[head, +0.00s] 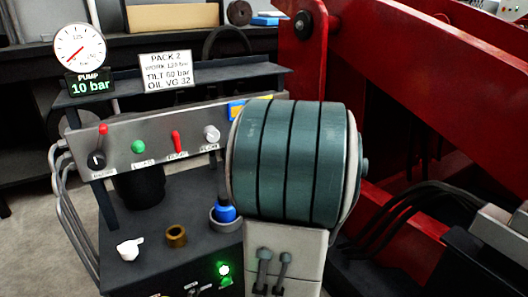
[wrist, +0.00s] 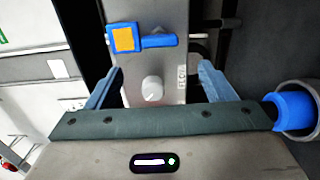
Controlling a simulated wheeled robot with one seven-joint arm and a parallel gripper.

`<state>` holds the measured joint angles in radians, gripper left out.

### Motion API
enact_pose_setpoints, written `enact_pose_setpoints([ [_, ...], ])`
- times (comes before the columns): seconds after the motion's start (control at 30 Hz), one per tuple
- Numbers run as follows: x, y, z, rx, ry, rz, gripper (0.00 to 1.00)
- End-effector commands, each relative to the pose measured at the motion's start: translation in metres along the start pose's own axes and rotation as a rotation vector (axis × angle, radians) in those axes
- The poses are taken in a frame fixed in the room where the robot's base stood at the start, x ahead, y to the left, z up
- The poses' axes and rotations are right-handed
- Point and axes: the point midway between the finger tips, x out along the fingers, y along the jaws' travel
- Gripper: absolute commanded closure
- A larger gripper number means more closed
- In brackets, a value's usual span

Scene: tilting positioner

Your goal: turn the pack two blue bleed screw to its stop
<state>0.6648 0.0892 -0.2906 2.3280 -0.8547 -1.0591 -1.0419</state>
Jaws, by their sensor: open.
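A blue knob-like part (head: 223,211) stands in a grey cup on the dark pack top in the head view. It also shows at the right edge of the wrist view (wrist: 292,110), outside my fingers. I cannot tell for sure that it is the bleed screw. My gripper (wrist: 162,69) is open, with a pale round knob (wrist: 152,89) on the grey panel seen between its fingers. No contact is visible. The same panel carries a blue lever with an orange square (wrist: 124,38), beyond the fingers. My arm hides the gripper in the head view.
The panel (head: 115,160) has a red lever, green button, red switch and pale knob (head: 211,133). A white handle (head: 130,248) and brass fitting (head: 176,236) stand on the pack. The pump display (head: 90,85) reads 10 bar. Red machinery (head: 440,70) fills the right.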

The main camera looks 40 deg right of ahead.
Motion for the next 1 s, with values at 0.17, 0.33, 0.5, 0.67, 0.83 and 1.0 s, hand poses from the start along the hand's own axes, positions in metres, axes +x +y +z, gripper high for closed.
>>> enact_pose_setpoints([
  [0.17,-0.026,0.001,0.0,0.0,-0.001,0.0,0.24],
  [0.33,-0.035,0.0,0.0,0.0,0.0,0.0,0.24],
  [0.5,-0.035,0.0,0.0,0.0,0.001,0.0,0.24],
  [0.67,-0.035,0.0,0.0,0.0,0.0,0.0,0.24],
  [0.83,-0.035,0.0,0.0,0.0,0.0,0.0,0.24],
  [1.0,-0.032,0.011,-0.003,0.022,-0.009,-0.013,0.24],
])
